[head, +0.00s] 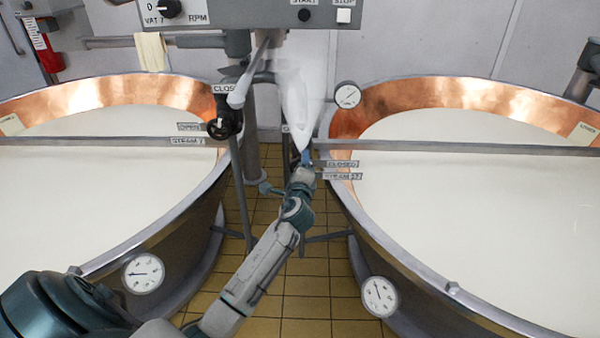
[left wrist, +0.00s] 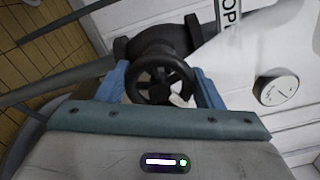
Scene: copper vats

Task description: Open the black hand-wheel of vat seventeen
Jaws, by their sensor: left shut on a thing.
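In the left wrist view a black spoked hand-wheel (left wrist: 160,82) sits between the two blue fingers of my left gripper (left wrist: 163,88), which is shut on its rim. In the head view my left gripper (head: 306,158) is at the near left edge of the right vat (head: 335,130), beside the labels CLOSED (head: 343,164) and STEAM 17 (head: 343,176); there the gripper hides this wheel. Another black hand-wheel (head: 225,123) is on the left vat (head: 190,95), near a STEAM 7 label (head: 187,141). My right gripper is not in view.
Both copper-lined vats hold pale liquid. Dial gauges (head: 347,95) are on the vat rims and sides. A grey control panel (head: 240,12) is above. Yellow tiled floor (head: 300,285) shows between the vats.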

